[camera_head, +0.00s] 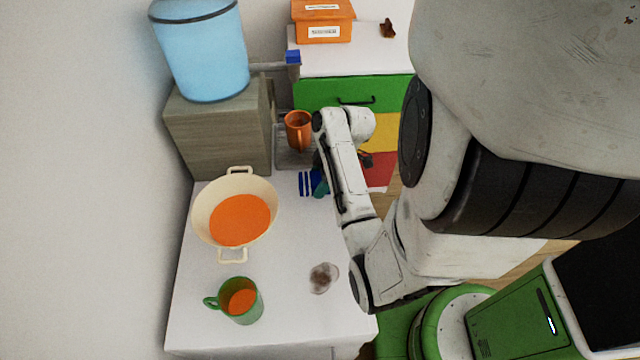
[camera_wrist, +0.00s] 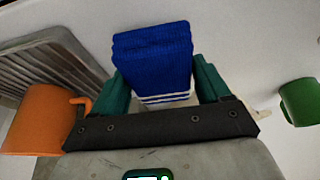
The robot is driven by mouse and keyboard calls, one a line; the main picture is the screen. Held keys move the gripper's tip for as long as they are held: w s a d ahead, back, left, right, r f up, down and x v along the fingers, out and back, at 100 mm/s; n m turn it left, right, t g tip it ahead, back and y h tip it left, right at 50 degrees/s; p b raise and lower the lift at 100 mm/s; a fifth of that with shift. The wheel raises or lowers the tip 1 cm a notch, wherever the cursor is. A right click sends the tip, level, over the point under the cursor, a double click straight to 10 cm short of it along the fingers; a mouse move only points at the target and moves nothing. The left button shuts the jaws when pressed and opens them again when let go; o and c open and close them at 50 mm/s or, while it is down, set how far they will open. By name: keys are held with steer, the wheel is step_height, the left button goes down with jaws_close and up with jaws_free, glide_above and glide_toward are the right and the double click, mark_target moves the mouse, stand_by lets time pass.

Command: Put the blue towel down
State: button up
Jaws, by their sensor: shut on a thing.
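The blue towel (camera_head: 309,183) is a small folded cloth with white stripes near one edge. It shows over the back right part of the white tabletop (camera_head: 300,240). In the wrist view the towel (camera_wrist: 152,55) sits between the teal fingers of my gripper (camera_wrist: 165,85), which is shut on it. In the head view my gripper (camera_head: 321,186) is partly hidden by my arm. I cannot tell whether the towel touches the tabletop.
An orange mug (camera_head: 297,126) stands on a rack beyond the towel, below the blue water dispenser's tap (camera_head: 293,57). The tabletop's middle is clear.

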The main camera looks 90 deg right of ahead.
steer(key=shift+a+f, duration=0.1)
steer(key=shift+f, duration=1.1)
steer(key=o, duration=1.1)
steer(key=shift+r, duration=0.1)
steer(key=p+v, duration=0.1)
steer(key=v, duration=0.9)
steer(key=shift+r+p, duration=0.35)
steer(key=shift+s+r+p, duration=0.35)
steer(key=shift+r+p, duration=0.2)
steer(key=shift+p, duration=0.2)
